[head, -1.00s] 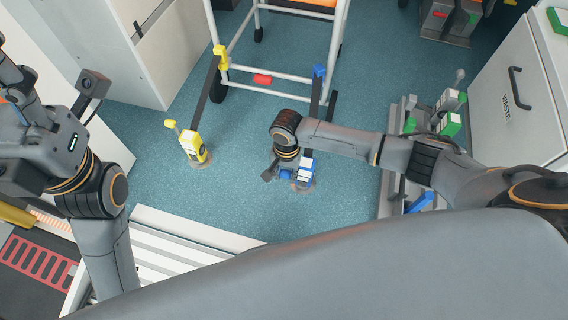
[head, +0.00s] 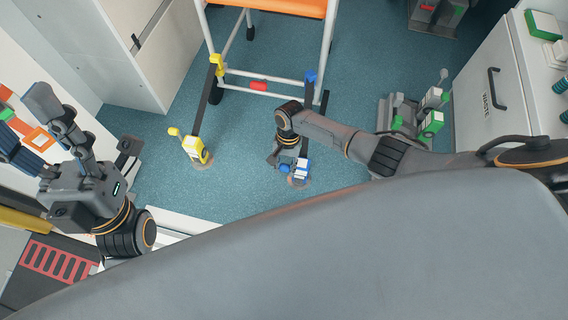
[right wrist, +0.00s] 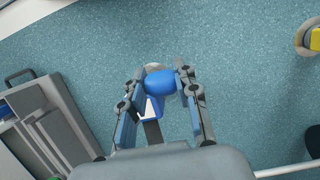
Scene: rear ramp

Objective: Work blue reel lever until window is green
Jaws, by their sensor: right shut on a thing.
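The blue reel (head: 299,176) stands on the floor at the foot of a dark strap that runs up to the wheeled chair. Its lever ends in a blue knob (head: 284,168), which is large in the right wrist view (right wrist: 160,82). My right gripper (head: 277,160) is shut on the lever, its fingers on both sides of the knob. The reel's body is partly hidden behind the knob and fingers in the wrist view. I cannot make out the window's colour. My left gripper (head: 24,118) is open and empty at the far left, away from the reel.
A yellow reel (head: 194,149) stands left of the blue one, also on a strap. The white-framed chair (head: 270,76) is behind them. Green-marked reels (head: 430,123) and the waste cabinet (head: 501,100) are at right. Floor between the two reels is clear.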

